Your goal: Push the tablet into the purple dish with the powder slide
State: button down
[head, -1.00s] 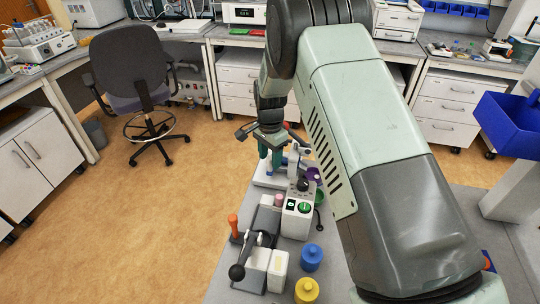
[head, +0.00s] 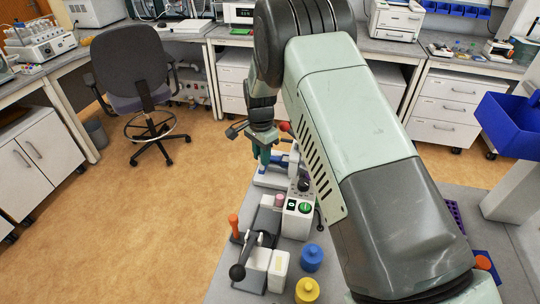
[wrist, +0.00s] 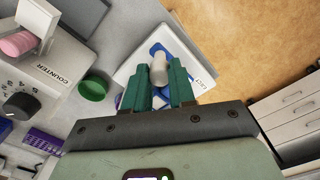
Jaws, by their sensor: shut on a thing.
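The powder slide (head: 268,181) is a white base with a blue part, at the far end of the grey bench. In the wrist view its white plate (wrist: 196,62) lies under my gripper (wrist: 159,80). My gripper's green fingers are shut on a pale grey upright knob (wrist: 158,68) standing over the blue part. In the head view my gripper (head: 262,153) is above the slide, partly against it in the picture. I cannot make out the tablet.
The counter (head: 298,212) with its dial and pink cylinder stands just nearer than the slide. A green round dish or lid (wrist: 93,86) lies beside it. A lever press (head: 258,262), a blue pot (head: 312,257) and a yellow pot (head: 307,290) are nearer. Open floor lies left.

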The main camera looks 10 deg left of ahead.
jog(key=shift+a, duration=1.15)
jog(key=c, duration=0.9)
grip_release()
notch_tip(320, 180, up, 11)
jog(key=shift+f, duration=0.1)
